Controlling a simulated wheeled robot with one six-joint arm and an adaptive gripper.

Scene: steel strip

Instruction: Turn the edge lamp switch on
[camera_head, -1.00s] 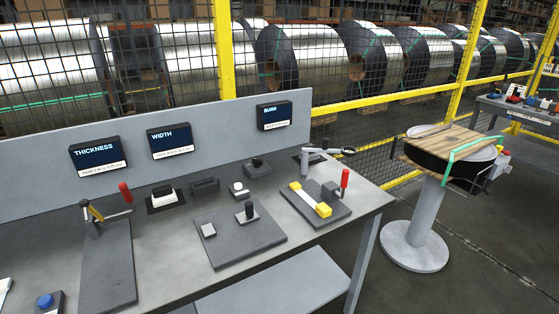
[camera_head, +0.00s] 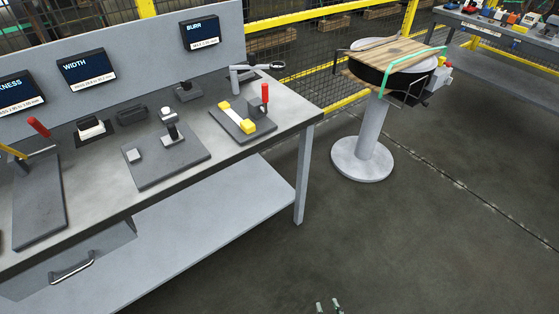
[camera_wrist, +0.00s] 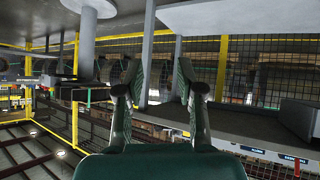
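A round pedestal stand (camera_head: 372,140) is to the right. The floor between is clear. The wrist view appears upside down.

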